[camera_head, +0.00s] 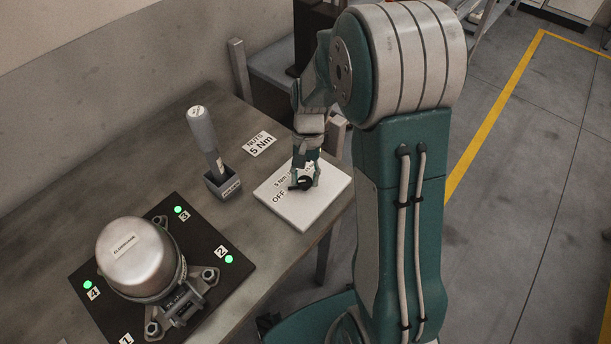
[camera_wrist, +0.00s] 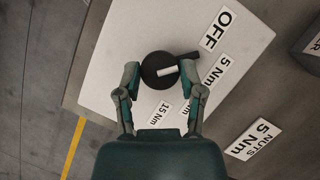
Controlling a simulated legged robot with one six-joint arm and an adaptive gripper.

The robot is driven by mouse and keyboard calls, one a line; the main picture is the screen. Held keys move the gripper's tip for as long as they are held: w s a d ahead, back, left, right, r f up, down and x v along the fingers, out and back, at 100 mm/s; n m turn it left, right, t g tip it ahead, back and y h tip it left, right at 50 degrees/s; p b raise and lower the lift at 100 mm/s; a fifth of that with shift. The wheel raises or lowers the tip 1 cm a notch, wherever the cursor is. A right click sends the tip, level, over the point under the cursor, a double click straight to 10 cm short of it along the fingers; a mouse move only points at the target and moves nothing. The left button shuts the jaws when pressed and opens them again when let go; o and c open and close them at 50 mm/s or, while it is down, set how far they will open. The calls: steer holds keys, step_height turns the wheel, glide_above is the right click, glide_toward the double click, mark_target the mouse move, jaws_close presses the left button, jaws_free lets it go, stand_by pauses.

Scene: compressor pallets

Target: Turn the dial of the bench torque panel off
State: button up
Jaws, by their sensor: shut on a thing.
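The bench torque panel (camera_head: 308,212) is a white plate lying near the table's right edge; it fills the middle of the wrist view (camera_wrist: 118,38). Its black round dial (camera_wrist: 157,76) has a white line and a black tab reaching to the right, towards the gap between the OFF label (camera_wrist: 217,28) and the 5 Nm label (camera_wrist: 215,70). A 15 Nm label (camera_wrist: 159,113) is below. My gripper (camera_wrist: 160,69) points down with one finger on each side of the dial, shut on it. In the head view my gripper (camera_head: 304,180) partly hides the dial (camera_head: 300,184) and labels.
A grey tool (camera_head: 203,130) stands in a holder (camera_head: 222,186) left of the panel. A "NUTS 5 Nm" sign (camera_head: 259,143) lies behind it. A metal compressor (camera_head: 135,255) sits on a black plate (camera_head: 232,280) with green lights. Open floor (camera_head: 510,180) is at right.

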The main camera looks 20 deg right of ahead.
steer(key=shift+f+n+g+h, duration=0.1)
steer(key=shift+n+g+h, duration=0.25)
steer(key=shift+n, duration=0.85)
steer(key=o, duration=1.1)
steer(key=shift+a, duration=0.1)
steer(key=shift+o, duration=0.2)
steer(key=shift+w, duration=0.1)
steer(key=v, duration=1.2)
steer(key=shift+a, duration=0.15)
